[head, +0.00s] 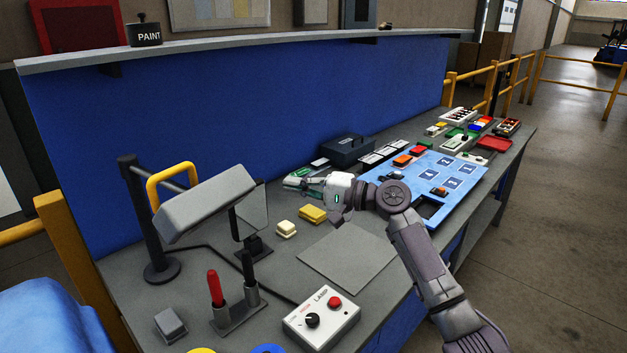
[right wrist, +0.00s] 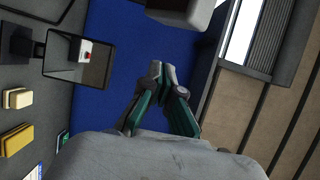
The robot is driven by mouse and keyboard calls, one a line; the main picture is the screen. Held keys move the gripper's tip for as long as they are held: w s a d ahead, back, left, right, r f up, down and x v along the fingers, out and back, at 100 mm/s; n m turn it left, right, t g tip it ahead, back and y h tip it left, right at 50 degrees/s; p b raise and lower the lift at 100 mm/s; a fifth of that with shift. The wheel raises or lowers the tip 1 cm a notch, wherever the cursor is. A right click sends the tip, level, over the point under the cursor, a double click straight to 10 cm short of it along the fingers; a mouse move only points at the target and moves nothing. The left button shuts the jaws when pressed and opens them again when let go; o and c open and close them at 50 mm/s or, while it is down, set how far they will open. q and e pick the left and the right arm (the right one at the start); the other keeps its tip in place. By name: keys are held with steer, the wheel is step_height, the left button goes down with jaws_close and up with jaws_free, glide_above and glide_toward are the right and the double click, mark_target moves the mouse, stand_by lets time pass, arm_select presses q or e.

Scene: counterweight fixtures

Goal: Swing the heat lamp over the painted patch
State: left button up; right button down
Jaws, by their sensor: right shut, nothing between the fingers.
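The heat lamp has a long grey hood (head: 205,205) with a yellow loop handle (head: 170,184) behind it. The hood hangs beside a black post (head: 140,220) at the left of the bench. Part of the hood (right wrist: 186,10) shows at the top of the right wrist view. My right gripper (head: 288,181) is shut and empty, above the bench to the right of the hood and apart from it. Its closed fingertips (right wrist: 166,74) point up in the wrist view. A plain grey panel (head: 348,257) lies flat on the bench; I cannot tell a painted patch apart.
A mirror-like plate (head: 254,211) on a stand is beside the hood. Yellow blocks (head: 313,214), a lamp control box (head: 321,320) and a holder with a red-handled tool (head: 215,288) stand on the bench. A blue board (head: 425,185) is at right. A shelf (head: 250,52) runs above.

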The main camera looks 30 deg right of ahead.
arm_select(q)
steer(key=shift+w+d+r+p, duration=0.25)
steer(key=shift+r+p, duration=0.4)
steer(key=shift+r, duration=0.15)
steer(key=shift+w+d+r+p, duration=0.3)
steer(key=shift+r+p, duration=0.35)
steer(key=shift+r, duration=0.15)
steer(key=shift+w+d+r+p, duration=0.25)
steer(key=shift+r+p, duration=0.4)
steer(key=shift+r, duration=0.15)
arm_select(e)
steer(key=w+a, duration=0.1)
steer(key=a, duration=0.5)
steer(key=shift+a, duration=0.15)
